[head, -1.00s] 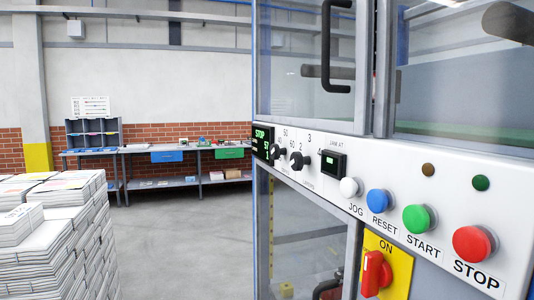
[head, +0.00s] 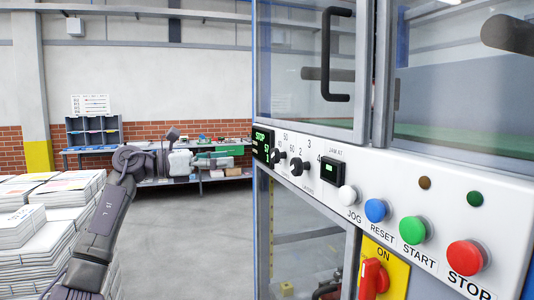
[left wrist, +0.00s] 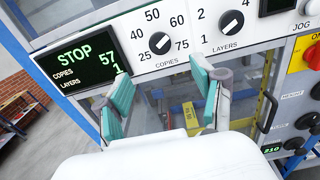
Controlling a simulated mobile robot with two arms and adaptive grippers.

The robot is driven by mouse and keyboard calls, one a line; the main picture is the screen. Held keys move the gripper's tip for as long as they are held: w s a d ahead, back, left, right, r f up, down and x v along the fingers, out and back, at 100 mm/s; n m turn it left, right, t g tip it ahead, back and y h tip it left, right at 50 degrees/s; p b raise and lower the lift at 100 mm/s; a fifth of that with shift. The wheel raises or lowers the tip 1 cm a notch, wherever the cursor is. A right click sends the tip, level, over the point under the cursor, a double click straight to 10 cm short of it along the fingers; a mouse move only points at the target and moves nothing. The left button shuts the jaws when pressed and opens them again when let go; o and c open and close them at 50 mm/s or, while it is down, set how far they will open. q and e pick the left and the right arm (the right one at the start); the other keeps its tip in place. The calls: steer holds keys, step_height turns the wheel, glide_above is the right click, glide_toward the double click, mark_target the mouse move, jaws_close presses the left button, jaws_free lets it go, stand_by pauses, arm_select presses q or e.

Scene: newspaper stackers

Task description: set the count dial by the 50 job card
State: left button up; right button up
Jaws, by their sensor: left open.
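The black COPIES dial (left wrist: 160,43) is on the white control panel, with 25, 40, 50, 60 and 75 around it. Its white mark seems to point up and right, between 50 and 60. The dial also shows small in the head view (head: 279,155). The green display (left wrist: 83,57) reads STOP, COPIES 57, LAYERS 1. My left gripper (left wrist: 160,82) is open and empty, its teal pads spread below the dial in the wrist picture. In the head view the left gripper (head: 218,154) is left of the panel, apart from it. I cannot make out a 50 job card.
The LAYERS dial (left wrist: 231,23) is close right of the COPIES dial. JOG, RESET, START and STOP (head: 467,256) buttons and a red switch (head: 373,278) are farther along. Paper stacks (head: 35,235) stand at left. A workbench (head: 150,150) is behind; the floor between is clear.

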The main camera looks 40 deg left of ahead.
mark_target(272, 156)
arm_select(q)
steer(key=p+x, duration=0.5)
steer(key=x, duration=0.6)
steer(key=shift+r+p, duration=0.15)
steer(key=shift+p, duration=0.25)
steer(key=shift+w+d, duration=0.2)
steer(key=shift+w, duration=0.15)
steer(key=shift+c, duration=0.2)
steer(key=c, duration=1.1)
